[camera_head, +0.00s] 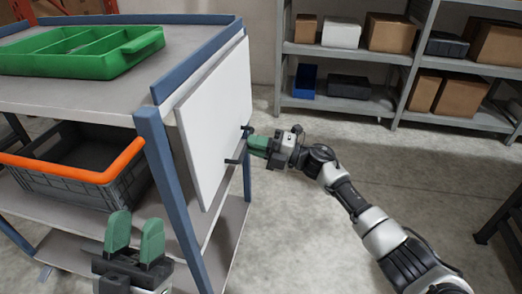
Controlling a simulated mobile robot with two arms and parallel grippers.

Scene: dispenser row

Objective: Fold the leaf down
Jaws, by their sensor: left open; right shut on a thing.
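The leaf (214,118) is a white panel on the right side of the blue-framed cart (168,185). It hangs close to upright, tilted a little away from the cart's legs. A dark handle (237,152) sticks out from its lower outer face. My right gripper (252,146), with green fingers, reaches in from the right and is shut on the handle; its fingertips partly hide the grip. My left gripper (134,238) is at the bottom left in front of the cart, its green fingers apart and empty.
A green divided tray (83,52) sits on the cart's top. A grey crate with an orange rim (70,172) is on the shelf below. Shelving with boxes (345,104) stands at the back. The floor (300,225) right of the cart is clear.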

